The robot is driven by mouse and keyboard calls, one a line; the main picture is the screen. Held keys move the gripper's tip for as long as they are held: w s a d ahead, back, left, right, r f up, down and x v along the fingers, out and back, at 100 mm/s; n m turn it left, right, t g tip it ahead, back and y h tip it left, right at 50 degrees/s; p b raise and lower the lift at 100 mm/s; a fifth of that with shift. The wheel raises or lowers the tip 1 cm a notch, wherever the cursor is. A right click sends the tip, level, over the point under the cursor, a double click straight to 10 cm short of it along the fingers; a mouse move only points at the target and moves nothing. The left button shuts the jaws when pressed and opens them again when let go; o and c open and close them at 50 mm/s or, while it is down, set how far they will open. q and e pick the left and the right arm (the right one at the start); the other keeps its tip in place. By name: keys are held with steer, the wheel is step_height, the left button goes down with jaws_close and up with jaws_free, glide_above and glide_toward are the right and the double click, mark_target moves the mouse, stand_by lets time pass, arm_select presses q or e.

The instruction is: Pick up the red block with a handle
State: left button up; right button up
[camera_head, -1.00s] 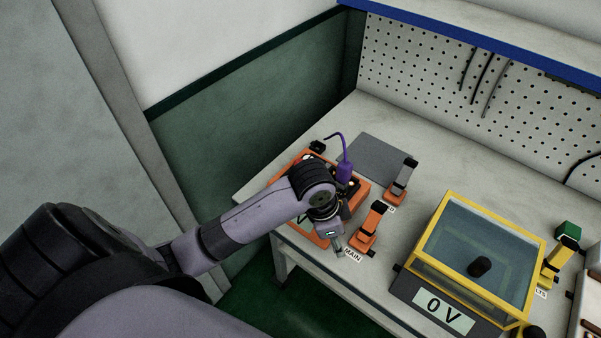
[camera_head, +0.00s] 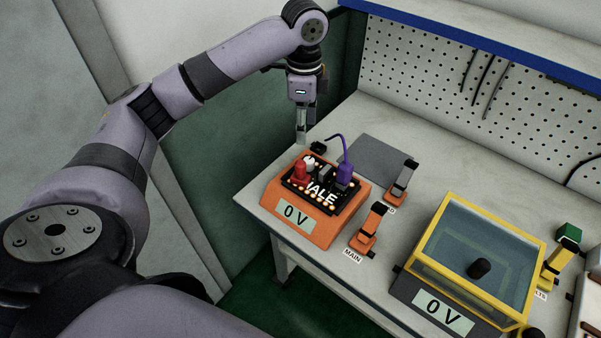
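A small red block (camera_head: 299,173) stands upright on the black panel on top of the orange box (camera_head: 318,230), at the panel's left side. It is small in the picture, so its handle is hard to make out. My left gripper (camera_head: 301,137) hangs pointing down, above and behind the red block in the picture, apart from it. Its fingers look edge-on, so I cannot tell whether they are open or shut. Nothing is visibly held. My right gripper is not in view.
A white piece (camera_head: 310,162) and a purple plug with a cable (camera_head: 344,172) stand by the red block. Orange levers (camera_head: 366,236) stand right of the box. A yellow-framed clear case (camera_head: 480,250) is further right. A grey mat (camera_head: 377,157) lies behind.

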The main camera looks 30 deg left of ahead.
arm_select(q)
steer(key=p, duration=0.1)
glide_toward(301, 162)
steer(key=f, duration=0.3)
steer(key=d+f, duration=0.1)
steer(key=f, duration=0.1)
steer(key=shift+s, duration=0.25)
steer(key=shift+a+f+p, duration=0.2)
steer(key=shift+f+p, duration=0.25)
steer(key=shift+f, duration=0.15)
steer(key=f, duration=0.3)
steer(key=f+p, duration=0.1)
steer(key=shift+w+a+f, duration=0.15)
steer(key=shift+a, duration=0.15)
steer(key=shift+c, duration=0.4)
jaws_close()
